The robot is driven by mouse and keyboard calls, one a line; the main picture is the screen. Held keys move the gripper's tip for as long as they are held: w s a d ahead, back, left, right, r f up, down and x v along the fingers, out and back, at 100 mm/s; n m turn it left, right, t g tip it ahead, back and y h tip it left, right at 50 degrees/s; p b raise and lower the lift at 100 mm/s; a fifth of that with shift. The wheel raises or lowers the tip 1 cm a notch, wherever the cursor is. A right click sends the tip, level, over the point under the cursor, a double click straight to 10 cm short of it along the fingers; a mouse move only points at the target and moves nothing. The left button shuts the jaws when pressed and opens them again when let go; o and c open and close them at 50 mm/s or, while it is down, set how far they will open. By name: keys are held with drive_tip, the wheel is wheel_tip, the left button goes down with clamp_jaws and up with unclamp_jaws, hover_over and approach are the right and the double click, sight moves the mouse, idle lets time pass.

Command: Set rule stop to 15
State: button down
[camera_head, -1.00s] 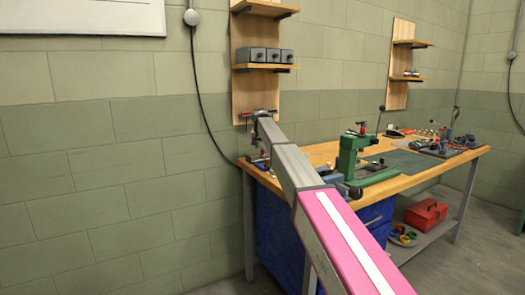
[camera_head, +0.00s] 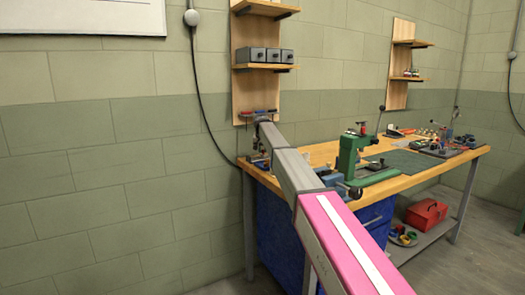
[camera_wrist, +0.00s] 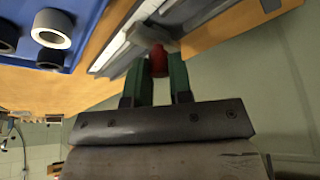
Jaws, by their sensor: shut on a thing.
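In the wrist view my gripper (camera_wrist: 158,72) has its two green fingers closed on a small red knob (camera_wrist: 158,58). The knob sits against a pale block (camera_wrist: 150,36), which appears to be the rule stop. A light metal strip, apparently the rule (camera_wrist: 118,48), runs alongside the block. Its scale marks are too small and blurred to read, so I cannot tell the stop's position. In the head view my arm reaches to the left end of the wooden workbench (camera_head: 400,187); the fingers and knob are too small or hidden to make out there.
A blue tray (camera_wrist: 72,14) with dark and grey rings lies beside the rule in the wrist view. In the head view a green vise-like machine (camera_head: 348,155) stands right of my arm. A shelf board (camera_head: 241,90) hangs on the wall behind the bench end.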

drive_tip(key=w+d, duration=0.1)
drive_tip(key=d, duration=0.1)
drive_tip(key=w+d, duration=0.1)
drive_tip(key=d, duration=0.1)
drive_tip(key=w+d, duration=0.2)
drive_tip(key=shift+w+d, duration=0.1)
drive_tip(key=c, duration=1)
unclamp_jaws()
drive_tip(key=v, duration=1)
drive_tip(key=shift+r, duration=0.4)
